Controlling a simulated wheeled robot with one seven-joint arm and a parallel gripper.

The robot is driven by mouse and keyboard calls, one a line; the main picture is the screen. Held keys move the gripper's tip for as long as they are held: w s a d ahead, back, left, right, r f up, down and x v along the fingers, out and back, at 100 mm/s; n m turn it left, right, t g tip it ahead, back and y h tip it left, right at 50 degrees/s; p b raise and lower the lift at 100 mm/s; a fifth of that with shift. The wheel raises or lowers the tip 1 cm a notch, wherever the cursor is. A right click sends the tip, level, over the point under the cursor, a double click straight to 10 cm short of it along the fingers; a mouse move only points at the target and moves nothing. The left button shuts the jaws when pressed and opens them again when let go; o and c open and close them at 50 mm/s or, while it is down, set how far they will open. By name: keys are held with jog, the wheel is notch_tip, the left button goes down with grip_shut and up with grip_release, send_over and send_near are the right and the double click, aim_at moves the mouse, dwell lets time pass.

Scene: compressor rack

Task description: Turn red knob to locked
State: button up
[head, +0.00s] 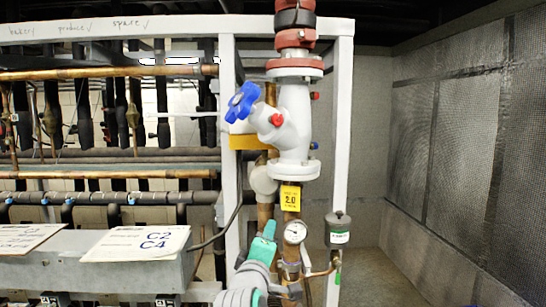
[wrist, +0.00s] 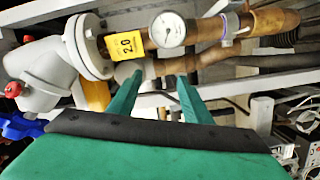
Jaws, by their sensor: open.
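A small red knob (head: 277,120) sits on the white angled valve (head: 293,110), just right of the blue handwheel (head: 242,101). A second small red piece (head: 315,96) shows at the valve's right side. In the wrist view a red knob (wrist: 14,89) is at the far left on the white valve body (wrist: 40,75). I cannot read a locked mark on it. My green gripper (head: 269,230) is well below the valve, left of the gauge. In the wrist view my two fingers (wrist: 158,80) are apart with nothing held between them.
A round gauge (head: 295,232) and yellow 2.0 tag (head: 290,197) are on the copper pipe by my gripper. A grey canister (head: 338,230) stands to the right. White frame posts (head: 343,130) flank the valve. Open floor (head: 375,280) lies at right.

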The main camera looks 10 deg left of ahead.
notch_tip(320, 180, up, 15)
jog(key=s+n+h, duration=0.1)
jog(key=s, duration=0.1)
jog(key=n+t+h, duration=0.1)
jog(key=h, duration=0.1)
send_near(276, 120)
jog(key=w, duration=0.8)
jog(key=shift+d+r, duration=0.3)
jog(key=shift+d, duration=0.1)
jog(key=c, duration=1.1)
